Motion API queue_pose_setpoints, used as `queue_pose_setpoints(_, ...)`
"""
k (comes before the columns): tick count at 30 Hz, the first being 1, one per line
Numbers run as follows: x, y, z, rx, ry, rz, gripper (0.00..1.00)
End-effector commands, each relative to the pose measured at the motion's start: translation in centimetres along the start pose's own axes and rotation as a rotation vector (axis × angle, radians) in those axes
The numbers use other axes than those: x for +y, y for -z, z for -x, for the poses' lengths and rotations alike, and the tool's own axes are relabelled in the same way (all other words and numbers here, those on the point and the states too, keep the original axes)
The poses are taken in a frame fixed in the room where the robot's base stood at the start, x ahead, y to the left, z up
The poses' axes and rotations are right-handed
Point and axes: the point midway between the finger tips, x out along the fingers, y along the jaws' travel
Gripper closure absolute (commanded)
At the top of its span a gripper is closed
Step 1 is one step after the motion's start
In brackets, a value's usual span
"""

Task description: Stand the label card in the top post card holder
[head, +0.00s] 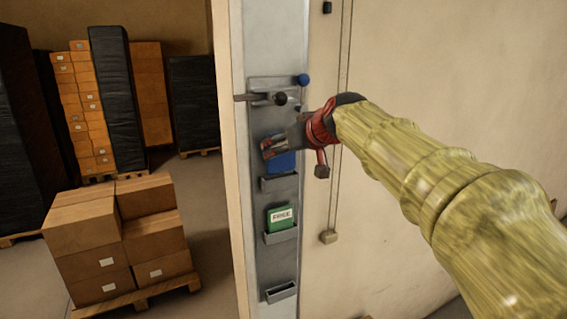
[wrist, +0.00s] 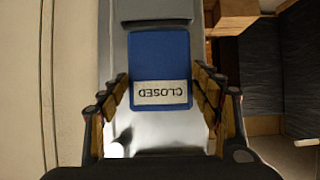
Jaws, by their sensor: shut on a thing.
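The label card is blue with a white strip reading CLOSED, upside down in the wrist view (wrist: 160,58); it also shows in the head view (head: 285,163). My gripper (head: 273,147) is shut on the card, with a finger at each side edge in the wrist view (wrist: 163,85). The top card holder (head: 279,183) is a grey pocket on the metal post, directly below the card. The card's lower edge is at the holder's mouth; I cannot tell whether it is inside. My gripper hides part of the card in the head view.
A green card reading FREE (head: 281,216) stands in the middle holder (head: 282,235). The bottom holder (head: 281,292) looks empty. Stacked boxes (head: 120,240) stand left of the post.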

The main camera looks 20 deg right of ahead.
Motion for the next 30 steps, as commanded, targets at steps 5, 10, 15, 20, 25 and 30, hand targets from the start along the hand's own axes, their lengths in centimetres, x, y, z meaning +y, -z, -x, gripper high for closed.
queue_pose_setpoints(5,0.3,-1.0,-2.2,-0.004,0.001,-0.003,0.61)
queue_pose_setpoints(10,0.3,-3.0,-3.4,-0.002,0.000,-0.002,0.61)
queue_pose_setpoints(15,0.3,-3.6,-3.8,0.001,0.000,-0.001,0.61)
queue_pose_setpoints(20,0.3,-3.6,-3.8,0.000,0.000,-0.001,0.61)
queue_pose_setpoints(25,0.3,-3.9,-4.0,0.000,0.000,0.000,0.61)
queue_pose_setpoints(30,0.3,-3.9,-3.9,-0.001,0.000,-0.001,0.29)
